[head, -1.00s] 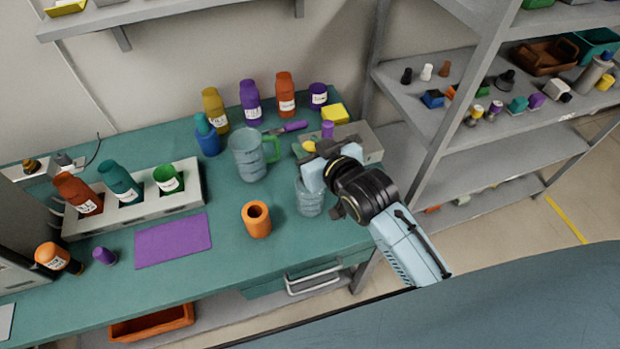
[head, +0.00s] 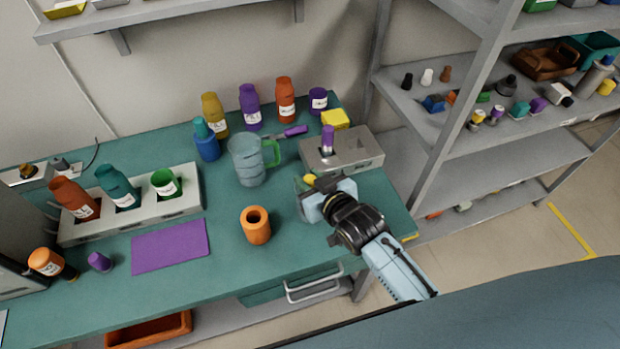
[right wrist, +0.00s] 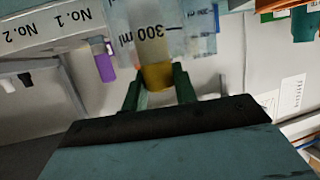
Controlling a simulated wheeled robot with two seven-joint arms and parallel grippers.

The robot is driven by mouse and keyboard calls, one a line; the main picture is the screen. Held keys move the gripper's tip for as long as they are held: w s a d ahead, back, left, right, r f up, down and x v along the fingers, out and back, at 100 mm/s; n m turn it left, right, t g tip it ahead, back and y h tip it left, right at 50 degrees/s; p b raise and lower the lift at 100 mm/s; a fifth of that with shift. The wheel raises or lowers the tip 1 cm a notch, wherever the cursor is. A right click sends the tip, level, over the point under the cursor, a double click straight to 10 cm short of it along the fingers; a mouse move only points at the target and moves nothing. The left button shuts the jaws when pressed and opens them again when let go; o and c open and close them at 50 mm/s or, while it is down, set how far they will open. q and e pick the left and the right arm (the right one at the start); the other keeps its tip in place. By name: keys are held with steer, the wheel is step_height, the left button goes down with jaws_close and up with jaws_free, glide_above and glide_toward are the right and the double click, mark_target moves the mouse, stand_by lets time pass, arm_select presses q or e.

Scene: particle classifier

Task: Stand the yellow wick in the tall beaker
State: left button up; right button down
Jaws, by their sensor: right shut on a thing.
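My right gripper (head: 311,190) is shut on the yellow wick (head: 309,178), near the front right of the bench. In the right wrist view the wick (right wrist: 157,76) is a yellow cylinder between the two green fingers (right wrist: 158,92). Clear graduated glass (right wrist: 190,35) with a 300 ml mark shows close around or behind the wick's top; I cannot tell if the wick is inside it. In the head view a clear beaker with a green handle (head: 247,162) stands left of the gripper. The smaller clear beaker seen earlier is hidden by my gripper. My left gripper is out of view.
Several bottles line the back of the bench. A grey shelf (head: 465,125) stands at the right.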

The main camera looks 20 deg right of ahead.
steer(key=c, duration=1.1)
jaws_free()
steer(key=shift+f, duration=0.1)
steer(key=shift+r, duration=0.25)
steer(key=v, duration=1.2)
steer(key=shift+p, duration=0.45)
